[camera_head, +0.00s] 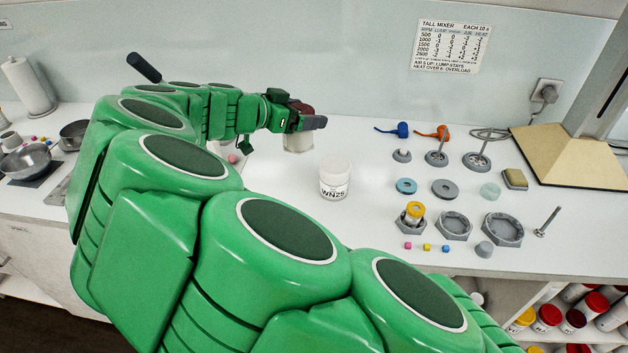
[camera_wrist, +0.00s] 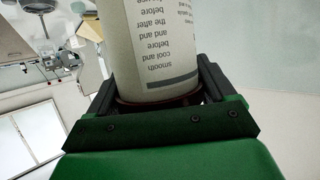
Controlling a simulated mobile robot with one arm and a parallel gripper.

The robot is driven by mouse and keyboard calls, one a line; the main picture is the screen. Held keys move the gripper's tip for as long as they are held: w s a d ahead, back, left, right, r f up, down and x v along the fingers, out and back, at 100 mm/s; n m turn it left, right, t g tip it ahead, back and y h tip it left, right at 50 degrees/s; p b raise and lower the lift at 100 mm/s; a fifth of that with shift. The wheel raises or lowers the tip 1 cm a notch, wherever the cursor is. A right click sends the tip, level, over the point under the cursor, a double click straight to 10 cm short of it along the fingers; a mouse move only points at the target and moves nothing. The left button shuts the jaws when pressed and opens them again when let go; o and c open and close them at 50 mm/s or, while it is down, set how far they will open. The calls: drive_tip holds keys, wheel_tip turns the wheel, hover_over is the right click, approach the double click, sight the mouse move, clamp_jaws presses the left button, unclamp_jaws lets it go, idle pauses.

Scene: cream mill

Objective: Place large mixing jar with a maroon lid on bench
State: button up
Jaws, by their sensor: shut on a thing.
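The large mixing jar has a pale body (camera_head: 298,143) and a maroon lid (camera_head: 303,107). My gripper (camera_head: 300,118) is shut on it at the lid, above the rear part of the white bench (camera_head: 285,185). The jar looks upright, with its base at or close to the bench top; I cannot tell if they touch. In the wrist view the jar's printed label (camera_wrist: 155,45) fills the middle, and a thin maroon edge of the lid (camera_wrist: 160,101) shows between the jaws. My gripper partly hides the lid.
A white-lidded jar marked WN2S (camera_head: 334,180) stands just right and in front of the held jar. Grey fittings, a grey ring (camera_head: 445,188) and small cubes cover the right side. A steel bowl (camera_head: 27,160) is at the left. Bench between WN2S and the fittings is clear.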

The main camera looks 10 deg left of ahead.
drive_tip(key=shift+s+a+r, duration=0.15)
drive_tip(key=shift+s+a, duration=0.05)
drive_tip(key=shift+a, duration=0.1)
wheel_tip(320, 180, down, 19)
idle(0.9)
drive_tip(key=shift+d, duration=0.1)
drive_tip(key=o, duration=1)
drive_tip(key=shift+c, duration=0.2)
drive_tip(key=shift+s+a+r, duration=0.15)
drive_tip(key=shift+a, duration=0.05)
drive_tip(key=v, duration=1.1)
drive_tip(key=shift+s+a, duration=0.15)
drive_tip(key=shift+a, duration=0.05)
